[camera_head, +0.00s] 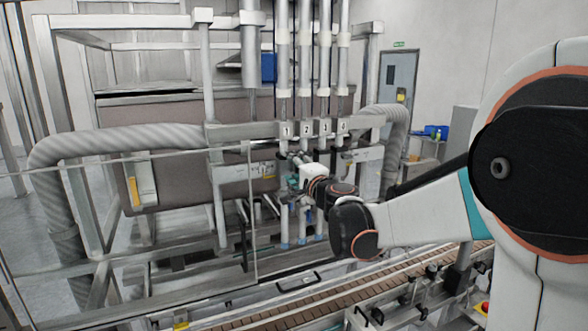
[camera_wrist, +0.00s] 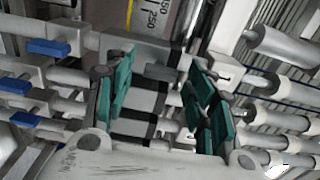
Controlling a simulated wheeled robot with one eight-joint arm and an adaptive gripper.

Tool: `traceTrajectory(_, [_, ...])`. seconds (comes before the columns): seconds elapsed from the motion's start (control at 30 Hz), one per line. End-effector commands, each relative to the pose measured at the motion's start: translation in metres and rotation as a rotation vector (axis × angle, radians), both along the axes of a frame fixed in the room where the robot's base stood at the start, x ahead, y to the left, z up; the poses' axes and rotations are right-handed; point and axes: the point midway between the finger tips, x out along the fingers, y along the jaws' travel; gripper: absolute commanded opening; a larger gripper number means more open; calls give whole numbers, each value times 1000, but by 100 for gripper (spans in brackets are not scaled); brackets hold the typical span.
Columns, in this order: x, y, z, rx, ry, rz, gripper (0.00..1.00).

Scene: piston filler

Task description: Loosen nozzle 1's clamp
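The column labelled 1 (camera_head: 286,131) is the leftmost of the numbered columns on the filler in the head view. My gripper (camera_head: 292,182) is just below that label, with its teal fingers partly hidden by my wrist. In the wrist view my gripper (camera_wrist: 158,88) has its teal-padded fingers spread apart. A grey block (camera_wrist: 140,50) and pale bars lie beyond and between them; contact cannot be told. Blue tabs (camera_wrist: 48,47) on pale blocks show at the left. I cannot tell which part is nozzle 1's clamp.
Other nozzle tubes (camera_head: 302,222) with blue bands hang close by. A clear guard panel edge (camera_head: 252,210) stands left of my gripper. The conveyor (camera_head: 390,278) runs below my arm. A ribbed hose (camera_head: 130,142) is at the left.

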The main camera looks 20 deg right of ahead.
Motion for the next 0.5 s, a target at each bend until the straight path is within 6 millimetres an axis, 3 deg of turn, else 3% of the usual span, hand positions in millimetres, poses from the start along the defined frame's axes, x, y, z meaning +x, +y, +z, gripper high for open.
traceTrajectory(0.27, [-5,0,0,1,0,-1,50])
traceTrajectory(0.5, [-39,-2,0,1,0,-1,50])
